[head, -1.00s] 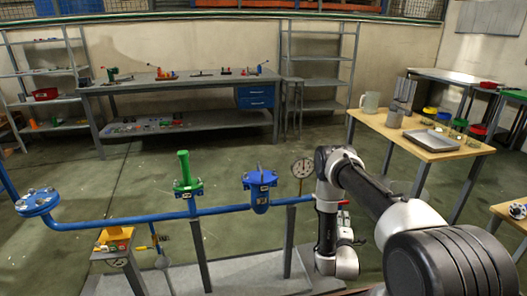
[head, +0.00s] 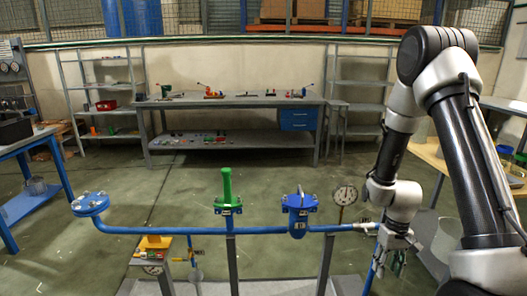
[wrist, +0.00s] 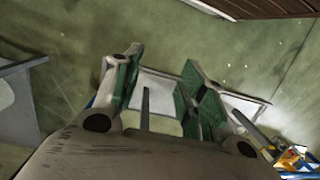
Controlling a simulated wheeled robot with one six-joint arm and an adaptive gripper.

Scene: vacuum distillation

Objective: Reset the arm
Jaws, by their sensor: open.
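My arm rises at the right of the head view with its elbow high and its forearm hanging down. My gripper (head: 392,262) hangs at the arm's lower end, beside the right end of the blue pipe (head: 262,230). In the wrist view my gripper (wrist: 160,88) shows its two green-and-grey fingers apart, with nothing between them. Whether the gripper touches the pipe cannot be told.
The pipe carries a green valve (head: 227,190), a blue fitting (head: 299,208) and a round gauge (head: 345,195) close to my wrist. A wooden table (head: 430,152) stands partly behind my arm. The floor beyond the pipe is clear.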

